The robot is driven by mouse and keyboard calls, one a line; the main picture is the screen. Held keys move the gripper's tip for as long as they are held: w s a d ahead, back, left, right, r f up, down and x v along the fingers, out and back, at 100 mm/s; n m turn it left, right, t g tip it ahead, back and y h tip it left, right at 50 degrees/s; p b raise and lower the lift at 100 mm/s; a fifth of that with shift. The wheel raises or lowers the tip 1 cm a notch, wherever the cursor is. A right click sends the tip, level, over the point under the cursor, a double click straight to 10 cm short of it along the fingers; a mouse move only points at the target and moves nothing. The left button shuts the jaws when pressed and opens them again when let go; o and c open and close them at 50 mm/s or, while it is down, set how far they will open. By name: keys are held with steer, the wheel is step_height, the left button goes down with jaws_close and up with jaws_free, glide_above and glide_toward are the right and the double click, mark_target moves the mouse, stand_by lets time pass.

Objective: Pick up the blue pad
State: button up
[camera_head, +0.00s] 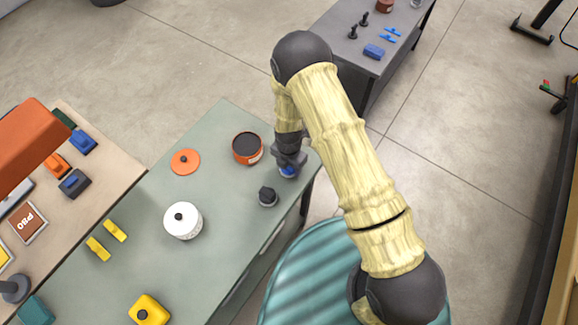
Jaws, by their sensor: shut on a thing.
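The blue pad (287,171) is a small blue thing at the tip of my gripper, near the right edge of the grey-green table (228,130). Only a little of it shows, as the gripper covers most of it. My gripper (288,166) points down and is shut on the blue pad. I cannot tell whether the pad touches the table top or is just above it.
Close by are a dark knobbed piece (268,197) and an orange tin (247,148). A white round pot (183,220), an orange lid (185,161) and yellow pieces (98,248) stand further left. A second table (345,62) with blue pieces is behind.

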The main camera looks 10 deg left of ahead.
step_height(320, 180, up, 10)
steer(key=b, duration=0.3)
steer(key=shift+f, duration=0.25)
steer(key=o, duration=0.4)
steer(key=c, duration=0.3)
steer(key=shift+w+d+f+m, duration=0.15)
steer(key=shift+w+d+m, duration=0.05)
steer(key=shift+d+m, duration=0.2)
steer(key=w+d+f+m, duration=0.2)
steer(key=d+m, duration=0.6)
steer(key=m, duration=0.2)
steer(key=w+d+f+m+b, duration=0.1)
steer(key=w+d+f+m, duration=0.1)
steer(key=d+m, duration=0.6)
steer(key=w+d+f+m+b, duration=0.1)
steer(key=w+d+f+m, duration=0.1)
steer(key=d+m, duration=0.7)
steer(key=w+m, duration=0.1)
steer(key=m, duration=0.2)
steer(key=shift+m, duration=0.3)
